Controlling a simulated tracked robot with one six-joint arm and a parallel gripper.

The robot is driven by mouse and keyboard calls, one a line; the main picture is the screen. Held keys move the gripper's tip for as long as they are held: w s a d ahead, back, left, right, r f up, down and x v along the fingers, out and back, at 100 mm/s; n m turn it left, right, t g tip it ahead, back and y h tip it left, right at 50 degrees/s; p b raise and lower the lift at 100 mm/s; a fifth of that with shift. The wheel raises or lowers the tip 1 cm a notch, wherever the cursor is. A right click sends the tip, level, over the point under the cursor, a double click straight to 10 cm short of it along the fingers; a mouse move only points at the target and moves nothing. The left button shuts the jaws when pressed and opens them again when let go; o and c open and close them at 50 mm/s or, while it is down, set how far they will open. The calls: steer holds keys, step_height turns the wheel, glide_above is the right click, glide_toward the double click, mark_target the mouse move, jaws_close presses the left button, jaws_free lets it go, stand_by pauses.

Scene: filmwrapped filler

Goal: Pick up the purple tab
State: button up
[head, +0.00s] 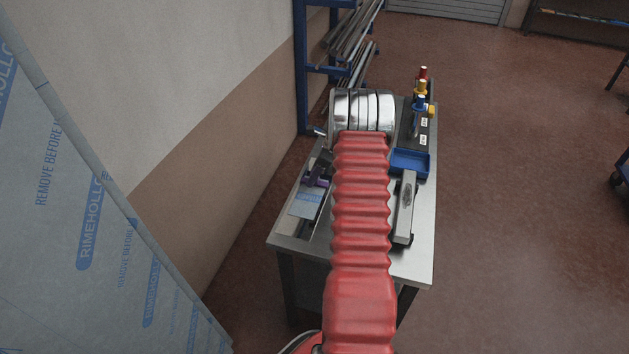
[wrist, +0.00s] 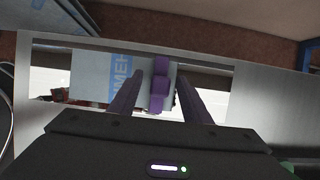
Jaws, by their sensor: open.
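The purple tab (wrist: 160,84) is an upright purple strip in the middle of the wrist view. It lies at the edge of a pale film-wrapped piece with blue print (wrist: 92,75). My gripper (wrist: 161,73) is open, one finger on each side of the tab, with a visible gap on both sides in the picture. I cannot tell how high the fingers are above it. In the head view the wrapped piece (head: 306,204) lies at the left of the metal table, with purple just behind it; my red-sleeved arm hides part of the table.
The metal table (head: 412,268) also bears a long grey bar-like tool (head: 405,205), a blue tray (head: 411,163) and several colour-topped items (head: 421,88) at the back. A blue rack with metal lengths (head: 345,45) stands behind. A large wrapped panel (head: 85,220) is at left.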

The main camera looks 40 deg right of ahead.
steer(key=shift+c, duration=0.5)
jaws_close()
